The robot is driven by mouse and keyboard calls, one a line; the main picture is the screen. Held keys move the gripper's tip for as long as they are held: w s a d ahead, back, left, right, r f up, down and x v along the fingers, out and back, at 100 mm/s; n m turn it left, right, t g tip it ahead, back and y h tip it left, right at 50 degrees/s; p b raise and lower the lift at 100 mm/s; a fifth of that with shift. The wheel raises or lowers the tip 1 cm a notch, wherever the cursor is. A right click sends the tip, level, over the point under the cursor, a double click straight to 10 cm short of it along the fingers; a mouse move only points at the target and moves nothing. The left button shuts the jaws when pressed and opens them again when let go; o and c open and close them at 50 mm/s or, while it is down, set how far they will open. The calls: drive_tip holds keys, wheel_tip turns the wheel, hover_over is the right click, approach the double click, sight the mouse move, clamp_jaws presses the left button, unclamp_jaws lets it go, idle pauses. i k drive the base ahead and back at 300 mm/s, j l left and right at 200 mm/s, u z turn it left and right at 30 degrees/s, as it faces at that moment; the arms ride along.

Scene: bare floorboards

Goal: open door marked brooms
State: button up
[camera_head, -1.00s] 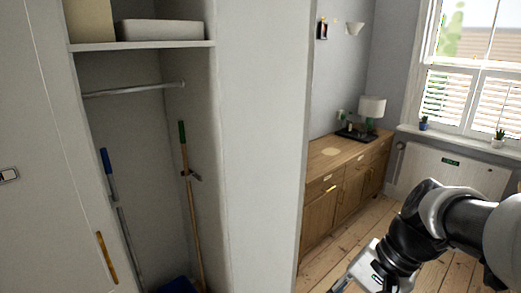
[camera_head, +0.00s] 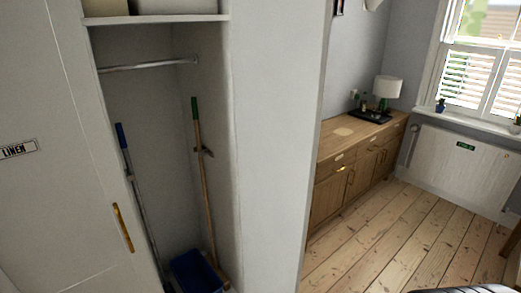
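An open closet stands at the left, with a blue-handled pole (camera_head: 140,205) and a green-handled broom pole (camera_head: 203,185) leaning inside. A blue bin (camera_head: 197,272) sits on its floor. No door marked brooms is legible in view. A white panel (camera_head: 272,150) stands at the closet's right side; I cannot tell whether it is a door or a wall. My gripper is out of view; only a dark sliver of my arm shows at the bottom right.
A wooden sideboard (camera_head: 350,160) with a lamp (camera_head: 387,88) stands against the far wall. A white radiator panel (camera_head: 460,165) is under the window. Bare floorboards (camera_head: 385,235) are clear at the middle right.

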sight(281, 48)
drive_tip(key=i+l+u, duration=0.15)
drive_tip(key=l+u, duration=0.15)
drive_tip(key=u, duration=0.15)
drive_tip(key=i+l+u, duration=0.15)
drive_tip(key=l+u, duration=0.5)
drive_tip(key=u, duration=0.2)
drive_tip(key=l+u, duration=0.45)
drive_tip(key=l, duration=1.2)
drive_tip(key=l+u, duration=0.1)
drive_tip(key=u, duration=1.2)
